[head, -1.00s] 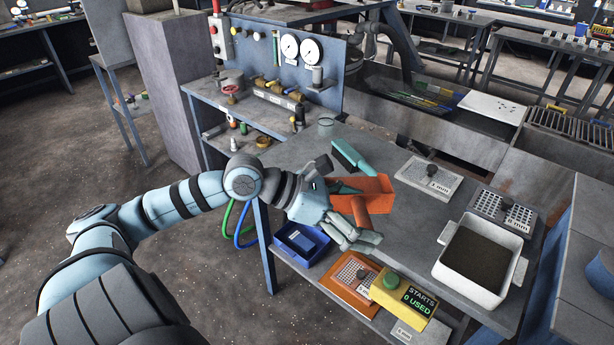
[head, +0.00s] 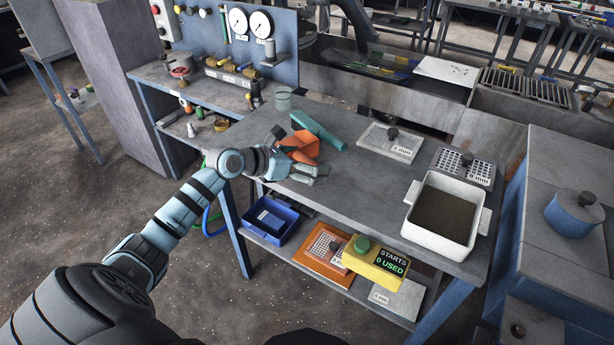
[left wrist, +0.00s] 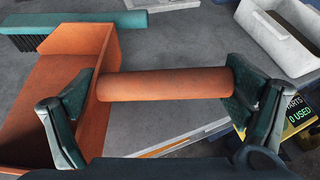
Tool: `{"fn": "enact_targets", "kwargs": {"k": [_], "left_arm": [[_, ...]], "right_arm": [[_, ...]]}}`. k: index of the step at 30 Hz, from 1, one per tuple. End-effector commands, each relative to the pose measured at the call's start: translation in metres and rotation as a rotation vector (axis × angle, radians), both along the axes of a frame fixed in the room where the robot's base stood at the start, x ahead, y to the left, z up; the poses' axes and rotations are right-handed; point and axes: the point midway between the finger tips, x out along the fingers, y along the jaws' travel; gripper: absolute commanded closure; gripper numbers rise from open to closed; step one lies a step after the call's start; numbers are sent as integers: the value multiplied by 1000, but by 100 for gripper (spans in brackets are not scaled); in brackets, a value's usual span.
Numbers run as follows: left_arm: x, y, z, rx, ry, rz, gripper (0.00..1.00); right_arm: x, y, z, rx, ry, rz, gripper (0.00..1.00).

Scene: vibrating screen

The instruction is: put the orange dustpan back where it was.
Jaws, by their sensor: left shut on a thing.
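My left gripper (head: 318,172) is at the left part of the grey table. It is shut on the orange dustpan (head: 301,146). In the left wrist view its fingers (left wrist: 165,105) sit at the two ends of the dustpan's round handle (left wrist: 165,85), and the pan (left wrist: 62,80) lies to the left. In the head view my gripper hides part of the dustpan. I cannot tell whether the pan touches the table. A teal brush (head: 318,131) lies just behind and right of it, and also shows in the left wrist view (left wrist: 80,25). My right gripper is not in view.
A glass jar (head: 283,100) stands at the table's back left corner. A 1 mm sieve plate (head: 390,142), another sieve (head: 463,166) and a white tub of dark grains (head: 445,220) stand to the right. The table middle is clear. A blue bin (head: 271,222) and yellow starts box (head: 375,262) sit below.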

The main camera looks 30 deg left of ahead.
Motion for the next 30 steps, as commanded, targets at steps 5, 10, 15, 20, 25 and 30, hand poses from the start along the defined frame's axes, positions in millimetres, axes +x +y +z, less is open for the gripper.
{"fn": "enact_targets", "kwargs": {"k": [5, 10, 15, 20, 25, 30], "left_arm": [[-1, 0, -37, -2, 3, 0, 57], [0, -1, -41, 0, 0, -1, 57], [0, 0, -43, 0, 0, -1, 57], [0, -1, -43, -1, 1, -1, 0], [0, 0, -43, -1, 1, -1, 0], [-4, 2, -39, 2, 1, 0, 0]], "right_arm": [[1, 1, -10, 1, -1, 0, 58], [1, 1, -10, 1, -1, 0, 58], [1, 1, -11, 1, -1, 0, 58], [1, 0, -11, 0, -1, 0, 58], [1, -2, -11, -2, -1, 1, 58], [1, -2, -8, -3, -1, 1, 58]]}}
